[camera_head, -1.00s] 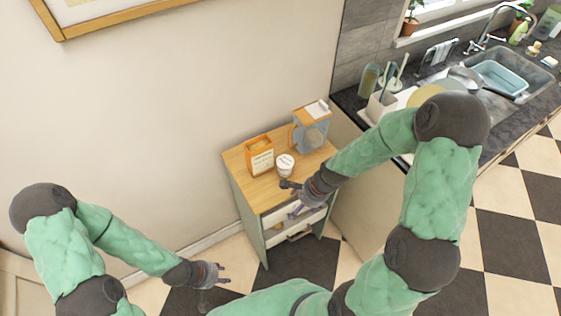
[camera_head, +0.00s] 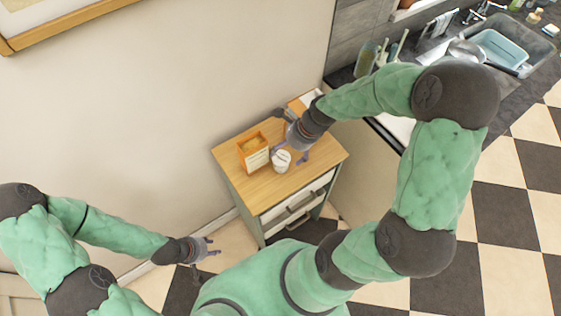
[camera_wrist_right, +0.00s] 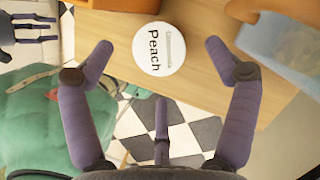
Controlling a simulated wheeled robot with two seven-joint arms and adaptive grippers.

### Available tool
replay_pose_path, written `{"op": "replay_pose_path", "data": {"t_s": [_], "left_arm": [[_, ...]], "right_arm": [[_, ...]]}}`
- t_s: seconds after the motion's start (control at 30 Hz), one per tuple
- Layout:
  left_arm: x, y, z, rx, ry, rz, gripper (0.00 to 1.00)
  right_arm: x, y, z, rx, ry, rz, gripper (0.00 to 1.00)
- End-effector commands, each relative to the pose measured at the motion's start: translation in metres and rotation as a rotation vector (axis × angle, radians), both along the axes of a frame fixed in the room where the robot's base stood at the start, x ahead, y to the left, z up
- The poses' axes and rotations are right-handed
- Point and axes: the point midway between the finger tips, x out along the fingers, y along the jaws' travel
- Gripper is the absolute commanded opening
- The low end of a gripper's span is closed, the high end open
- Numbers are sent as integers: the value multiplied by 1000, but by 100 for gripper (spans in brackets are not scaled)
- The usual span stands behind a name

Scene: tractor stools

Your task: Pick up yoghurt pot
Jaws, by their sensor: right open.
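The yoghurt pot (camera_head: 281,163) is a small white tub standing upright on the wooden top of a small cabinet (camera_head: 250,187). In the right wrist view its round white lid (camera_wrist_right: 155,46) reads "Peach". My right gripper (camera_head: 289,154) is open and close above the pot. In the wrist view its two main fingertips (camera_wrist_right: 158,47) lie on either side of the lid, with gaps to both sides. I cannot tell how far down they reach. My left gripper (camera_head: 215,246) is open, empty and away from the cabinet at the lower left.
An orange carton (camera_head: 252,152) stands left of the pot, close to it. A blue and orange carton (camera_wrist_right: 287,42) is at the back right, partly hidden by my right arm in the head view. The cabinet's front top is clear. A sink counter (camera_head: 437,52) is to the right.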

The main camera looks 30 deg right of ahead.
Motion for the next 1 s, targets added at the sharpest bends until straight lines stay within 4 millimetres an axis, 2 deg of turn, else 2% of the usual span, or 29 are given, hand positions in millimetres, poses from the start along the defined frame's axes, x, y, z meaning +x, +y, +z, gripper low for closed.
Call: {"op": "replay_pose_path", "data": {"t_s": [0.23, 0.53, 0.8, 0.87, 1.0], "left_arm": [[0, 0, -5, 0, -1, 0, 40], [0, 0, -20, 0, -1, 0, 40], [0, 0, -20, 0, -1, 0, 40], [0, 0, -20, 0, -1, 0, 40], [0, 0, -20, 0, -1, 0, 40]], "right_arm": [[2, 5, -13, 0, 0, 2, 88], [10, 18, -50, 1, -2, 3, 88], [12, 19, -52, 0, -5, 2, 88], [12, 19, -52, 0, -5, 2, 74], [12, 19, -52, 0, -5, 2, 34]]}}
